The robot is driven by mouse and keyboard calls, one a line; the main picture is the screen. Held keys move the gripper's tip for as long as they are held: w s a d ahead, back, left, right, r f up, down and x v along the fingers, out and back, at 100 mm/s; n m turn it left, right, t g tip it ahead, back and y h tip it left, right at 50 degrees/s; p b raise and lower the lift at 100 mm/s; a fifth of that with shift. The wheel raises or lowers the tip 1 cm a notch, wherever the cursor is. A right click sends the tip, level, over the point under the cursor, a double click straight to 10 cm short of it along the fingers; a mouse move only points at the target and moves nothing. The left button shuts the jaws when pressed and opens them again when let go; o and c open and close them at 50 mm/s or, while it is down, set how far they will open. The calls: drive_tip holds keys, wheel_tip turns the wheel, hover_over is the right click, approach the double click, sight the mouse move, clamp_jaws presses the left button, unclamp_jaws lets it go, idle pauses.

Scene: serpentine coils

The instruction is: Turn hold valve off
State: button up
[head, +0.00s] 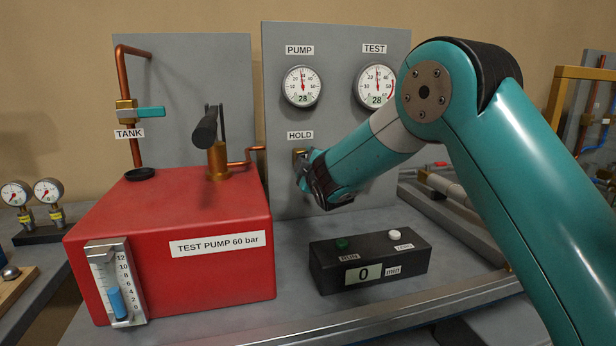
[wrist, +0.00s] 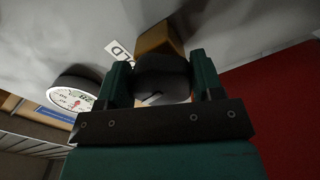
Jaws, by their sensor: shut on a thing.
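The hold valve sits under the HOLD label (head: 300,135) on the grey panel. Its brass body (head: 298,155) shows just left of my gripper (head: 304,172) in the head view. In the wrist view the brass body (wrist: 160,37) stands beyond my gripper (wrist: 163,75). The two teal fingers are shut on the dark grey valve handle (wrist: 162,78), one on each side of it. My arm and gripper hide most of the handle in the head view, and its angle is hard to tell. The PUMP gauge (head: 302,86) and TEST gauge (head: 376,85) both read 28.
The red test pump (head: 200,290) stands left of the valve, with a dark pump lever (head: 206,128) on top. A black timer box (head: 320,270) showing 0 min sits on the bench below my gripper. The TANK valve (head: 150,113) has a teal handle.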

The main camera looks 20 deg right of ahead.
drive_tip(key=shift+f+m+b, duration=0.15)
drive_tip(key=shift+m+b, duration=0.95)
drive_tip(key=o, duration=0.9)
drive_tip(key=s+b, duration=0.4)
drive_tip(key=s, duration=1.3)
drive_tip(key=shift+s, duration=0.2)
